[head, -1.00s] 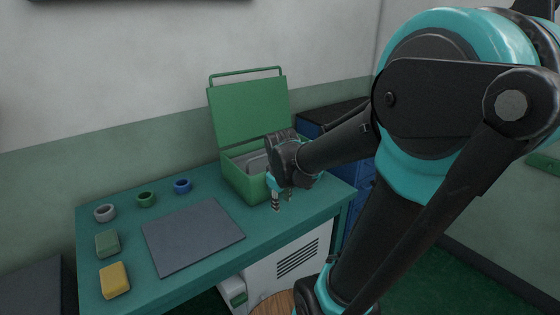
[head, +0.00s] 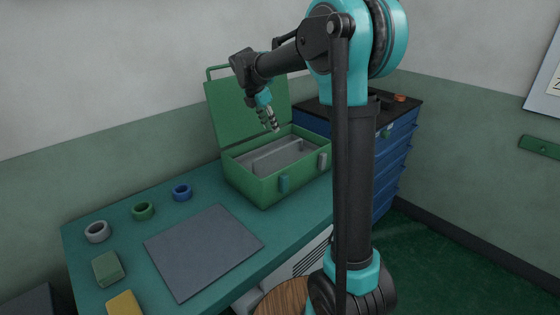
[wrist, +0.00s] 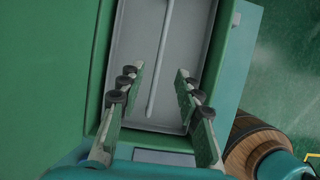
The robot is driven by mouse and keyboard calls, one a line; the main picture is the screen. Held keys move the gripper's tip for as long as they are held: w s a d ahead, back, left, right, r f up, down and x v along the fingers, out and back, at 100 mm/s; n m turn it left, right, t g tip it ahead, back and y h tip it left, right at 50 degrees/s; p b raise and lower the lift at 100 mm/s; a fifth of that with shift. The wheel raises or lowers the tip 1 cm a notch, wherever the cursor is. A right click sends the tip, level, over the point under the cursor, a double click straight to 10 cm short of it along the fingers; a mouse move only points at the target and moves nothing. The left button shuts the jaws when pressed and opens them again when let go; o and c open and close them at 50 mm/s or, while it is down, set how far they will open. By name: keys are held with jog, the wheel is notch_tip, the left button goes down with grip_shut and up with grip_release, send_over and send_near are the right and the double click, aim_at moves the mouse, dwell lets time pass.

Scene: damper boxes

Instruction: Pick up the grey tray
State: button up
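The grey tray (head: 272,158) sits inside the open green box (head: 262,190), with a thin light bar running along its middle. In the wrist view the tray (wrist: 192,40) lies below my gripper, the bar lengthwise between the fingers. My gripper (head: 269,121) is above the box, pointing down, near the raised lid. Its two fingers (wrist: 158,76) are spread apart with nothing between them. They appear to be above the tray, not touching it.
The green lid (head: 238,112) stands open behind the tray. A dark flat mat (head: 203,250), blue ring (head: 182,192), green ring (head: 143,211), grey ring (head: 97,231), green block (head: 108,268) and yellow block (head: 125,304) lie left on the table. Blue drawers (head: 393,160) stand right.

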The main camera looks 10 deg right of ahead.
aim_at(279, 149)
jog(key=x, duration=0.7)
jog(key=shift+f, duration=0.45)
jog(key=shift+s+x, duration=0.2)
jog(key=shift+x, duration=2.45)
jog(key=shift+a+f, duration=0.1)
grip_shut()
